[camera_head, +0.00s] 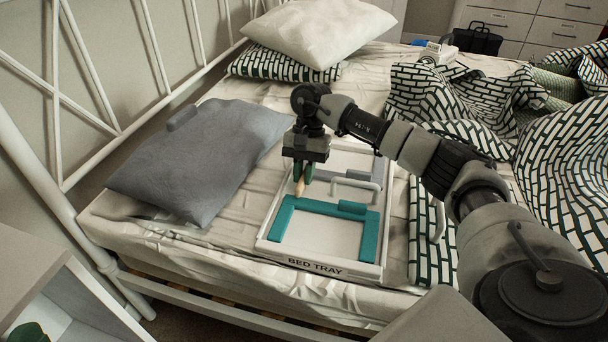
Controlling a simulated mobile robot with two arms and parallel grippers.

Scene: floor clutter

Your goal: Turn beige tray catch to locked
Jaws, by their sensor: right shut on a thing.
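A white tray (328,269) labelled "BED TRAY" lies on the bed, with a teal frame (288,217) on its near part. My right gripper (303,178) reaches down over the tray's left side, fingers pointing down. It is shut on a small beige piece, the tray catch (300,188), whose lower end shows beneath the fingertips. The fingers hide the upper part of the catch, so I cannot tell its exact turn. My left gripper is not in view.
White handles stand on the tray (357,184) and at its right (438,221). A grey pillow (200,160) lies left of the tray. Patterned bedding (565,160) is bunched at the right. White and patterned pillows (318,32) lie at the back.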

